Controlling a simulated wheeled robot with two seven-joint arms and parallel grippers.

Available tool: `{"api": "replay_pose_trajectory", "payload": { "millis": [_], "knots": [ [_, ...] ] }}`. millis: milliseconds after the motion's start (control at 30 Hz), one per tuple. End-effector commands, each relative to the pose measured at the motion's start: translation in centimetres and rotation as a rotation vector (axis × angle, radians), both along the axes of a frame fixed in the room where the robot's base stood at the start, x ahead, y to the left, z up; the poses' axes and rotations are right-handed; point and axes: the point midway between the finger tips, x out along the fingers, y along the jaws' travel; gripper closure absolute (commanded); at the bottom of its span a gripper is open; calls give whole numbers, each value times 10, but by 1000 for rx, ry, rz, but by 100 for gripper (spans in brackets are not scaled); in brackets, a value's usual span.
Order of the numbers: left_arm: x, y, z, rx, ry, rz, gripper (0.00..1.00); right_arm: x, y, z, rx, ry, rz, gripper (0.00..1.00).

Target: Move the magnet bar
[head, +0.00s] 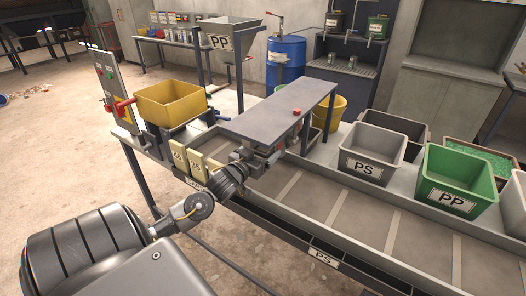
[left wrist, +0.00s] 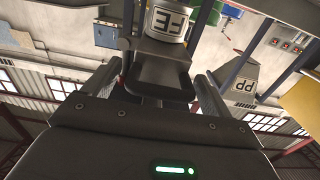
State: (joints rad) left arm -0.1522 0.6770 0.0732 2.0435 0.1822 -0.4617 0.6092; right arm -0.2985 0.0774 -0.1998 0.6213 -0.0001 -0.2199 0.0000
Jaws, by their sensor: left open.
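My left gripper (head: 266,155) reaches in over the near side of the conveyor (head: 345,205), just under the front left edge of a grey raised panel (head: 278,108). In the left wrist view the open fingers of this gripper (left wrist: 155,88) stand on either side of a dark block-like part (left wrist: 163,70), which may be the magnet bar. I cannot tell whether the fingers touch it. In the head view my gripper and the panel hide the bar. My right gripper is not in view.
The grey PS bin (head: 369,150) and green PP bin (head: 452,182) line the far side at right. A PP hopper (head: 222,45) stands behind. The near belt is clear.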

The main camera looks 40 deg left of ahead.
Motion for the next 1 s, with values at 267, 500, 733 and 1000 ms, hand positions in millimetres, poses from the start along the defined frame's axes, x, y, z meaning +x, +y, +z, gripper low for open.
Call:
{"api": "replay_pose_trajectory", "payload": {
  "millis": [267,500,733,1000],
  "knots": [
    [-51,-9,-4,0,3,-1,15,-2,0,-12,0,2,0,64],
    [-89,-16,-3,0,2,1,15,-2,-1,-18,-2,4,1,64],
    [-100,-18,-1,0,1,1,15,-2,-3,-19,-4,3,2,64],
    [-100,-18,-3,-1,-2,1,15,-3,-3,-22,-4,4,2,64]
  ]
}}
